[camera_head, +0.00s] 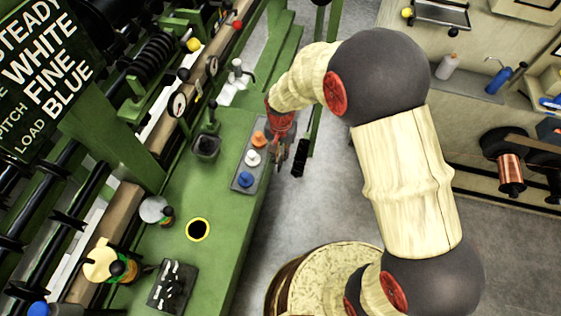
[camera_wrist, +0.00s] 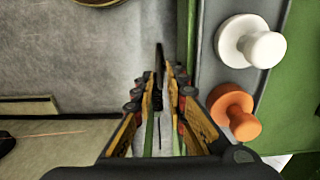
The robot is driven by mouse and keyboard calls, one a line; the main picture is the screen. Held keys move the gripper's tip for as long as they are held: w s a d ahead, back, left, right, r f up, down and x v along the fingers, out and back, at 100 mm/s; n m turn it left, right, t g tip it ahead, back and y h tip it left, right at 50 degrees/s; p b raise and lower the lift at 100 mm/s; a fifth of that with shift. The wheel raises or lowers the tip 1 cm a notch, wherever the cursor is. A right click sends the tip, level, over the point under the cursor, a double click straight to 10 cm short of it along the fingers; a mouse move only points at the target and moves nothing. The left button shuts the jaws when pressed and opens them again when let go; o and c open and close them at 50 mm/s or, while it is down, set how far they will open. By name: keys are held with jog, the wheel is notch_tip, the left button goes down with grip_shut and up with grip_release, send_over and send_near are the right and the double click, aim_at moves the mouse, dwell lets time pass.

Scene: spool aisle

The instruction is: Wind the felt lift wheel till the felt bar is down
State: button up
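My gripper (camera_head: 281,160) reaches down beside the right edge of the green machine bench, next to a grey button plate. In the wrist view its two fingers (camera_wrist: 163,75) stand apart. A thin dark upright piece (camera_wrist: 158,62) shows between and beyond the fingertips; I cannot tell whether it is the felt lift wheel seen edge-on or whether the fingers touch it. In the head view a black ribbed piece (camera_head: 300,158) is just right of the gripper, near a green post. I cannot pick out the felt bar with certainty.
The grey plate (camera_head: 239,181) carries orange (camera_head: 259,138), white (camera_head: 252,158) and blue (camera_head: 245,179) knobs, close to my gripper. The green bench (camera_head: 215,262) holds a yellow-rimmed hole and gauges (camera_head: 178,104). Grey floor lies right; shelves with copper spools (camera_head: 510,170) stand beyond.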

aim_at(281, 158)
notch_tip(281, 158, down, 5)
jog(key=shift+r+b, duration=0.1)
jog(key=shift+b, duration=0.65)
jog(key=shift+c, duration=0.5)
grip_shut()
jog(key=shift+s+t+h+b, duration=0.1)
jog(key=shift+t+h+b, duration=0.25)
jog(key=shift+t, duration=0.35)
jog(key=shift+o, duration=0.5)
grip_release()
